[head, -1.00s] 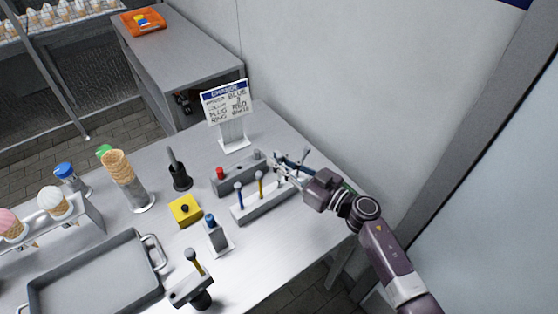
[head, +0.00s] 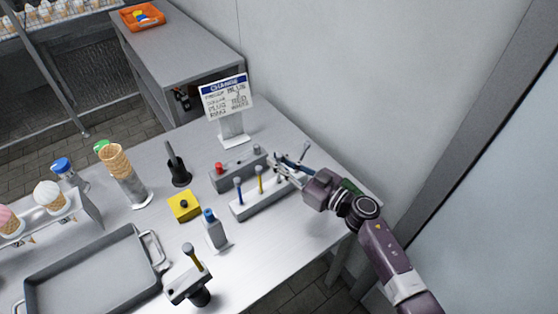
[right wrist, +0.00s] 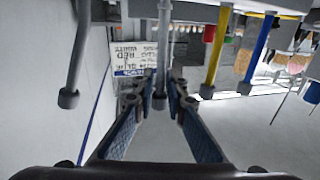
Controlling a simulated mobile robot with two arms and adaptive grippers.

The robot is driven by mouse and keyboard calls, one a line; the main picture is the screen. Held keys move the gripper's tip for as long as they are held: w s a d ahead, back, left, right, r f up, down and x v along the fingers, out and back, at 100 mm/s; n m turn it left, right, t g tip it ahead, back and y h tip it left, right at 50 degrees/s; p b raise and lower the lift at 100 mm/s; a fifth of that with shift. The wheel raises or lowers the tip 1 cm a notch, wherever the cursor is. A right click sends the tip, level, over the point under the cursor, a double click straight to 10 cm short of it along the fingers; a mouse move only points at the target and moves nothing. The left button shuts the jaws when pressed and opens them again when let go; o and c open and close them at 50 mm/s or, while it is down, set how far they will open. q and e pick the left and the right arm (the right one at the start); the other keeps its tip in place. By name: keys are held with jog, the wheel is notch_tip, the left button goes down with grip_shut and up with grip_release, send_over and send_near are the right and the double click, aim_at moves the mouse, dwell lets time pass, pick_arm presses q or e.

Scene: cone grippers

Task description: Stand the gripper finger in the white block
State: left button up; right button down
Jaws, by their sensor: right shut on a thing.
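The white block (head: 262,205) is a long pale rack near the right end of the table. A blue finger (head: 238,186) and a yellow finger (head: 260,176) stand upright in it; they also show in the right wrist view as blue (right wrist: 260,50) and yellow (right wrist: 217,50) rods. My right gripper (head: 279,165) is at the block's right part. In the right wrist view its blue pads (right wrist: 162,88) are shut on a grey finger (right wrist: 163,55). I cannot tell whether its foot is in the block. Another grey rod (right wrist: 76,55) is left of it. My left gripper is out of view.
A darker grey block (head: 238,174) with a red plug stands just behind. A sign (head: 226,98) is at the back. A yellow block (head: 184,206), a blue-capped piece (head: 215,232), a yellow-pinned stand (head: 190,286) and a grey tray (head: 95,275) are to the left.

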jog(key=shift+f, duration=0.35)
jog(key=c, duration=1.8)
grip_release()
jog(key=shift+c, duration=0.2)
jog(key=v, duration=1.2)
